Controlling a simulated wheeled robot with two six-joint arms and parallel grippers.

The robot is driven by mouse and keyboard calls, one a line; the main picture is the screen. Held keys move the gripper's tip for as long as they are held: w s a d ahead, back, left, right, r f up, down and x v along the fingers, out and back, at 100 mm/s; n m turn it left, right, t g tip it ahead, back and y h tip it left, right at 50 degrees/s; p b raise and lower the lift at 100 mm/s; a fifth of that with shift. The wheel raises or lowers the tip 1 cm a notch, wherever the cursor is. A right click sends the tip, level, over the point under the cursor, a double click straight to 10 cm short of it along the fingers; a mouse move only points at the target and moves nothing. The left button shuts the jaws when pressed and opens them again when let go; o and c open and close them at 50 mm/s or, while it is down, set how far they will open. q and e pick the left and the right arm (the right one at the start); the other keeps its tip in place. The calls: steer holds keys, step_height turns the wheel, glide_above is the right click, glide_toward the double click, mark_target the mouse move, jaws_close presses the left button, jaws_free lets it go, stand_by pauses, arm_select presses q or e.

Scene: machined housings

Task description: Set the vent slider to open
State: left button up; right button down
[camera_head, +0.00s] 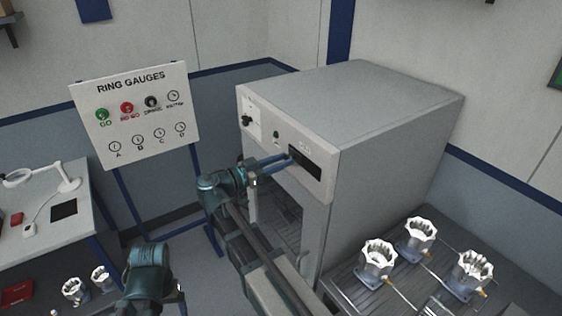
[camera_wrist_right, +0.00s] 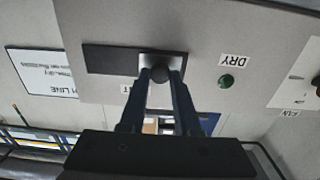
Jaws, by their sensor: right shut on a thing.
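The vent slider is a round dark knob (camera_wrist_right: 161,74) on a bright metal plate, in a dark slot (camera_wrist_right: 108,59) on the cabinet front. The wrist view is upside down. The knob sits toward the right end of the slot there, which is the left end of the slot (camera_head: 308,167) in the head view. My right gripper (camera_head: 289,157) is shut on the knob, its fingertips on either side of it in the wrist view (camera_wrist_right: 160,80). The vent label is mostly hidden by the fingers. My left arm shows low in the head view, but its fingers are not clear.
The grey cabinet (camera_head: 370,110) has a green DRY button (camera_wrist_right: 226,81) and a FAN control beside the slot. Metal housings (camera_head: 419,233) stand on a slatted surface at the right. A ring gauge board (camera_head: 137,126) stands left; a bench (camera_head: 60,243) is further left.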

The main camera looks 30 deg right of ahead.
stand_by(0.3)
glide_toward(313, 168)
steer(key=d, duration=0.4)
steer(key=shift+w+d, duration=0.1)
steer(key=shift+d, duration=0.1)
steer(key=shift+w+f, duration=0.1)
steer(key=shift+w, duration=0.05)
steer(key=c, duration=0.6)
jaws_free()
steer(key=shift+c, duration=0.2)
steer(key=shift+a, duration=0.1)
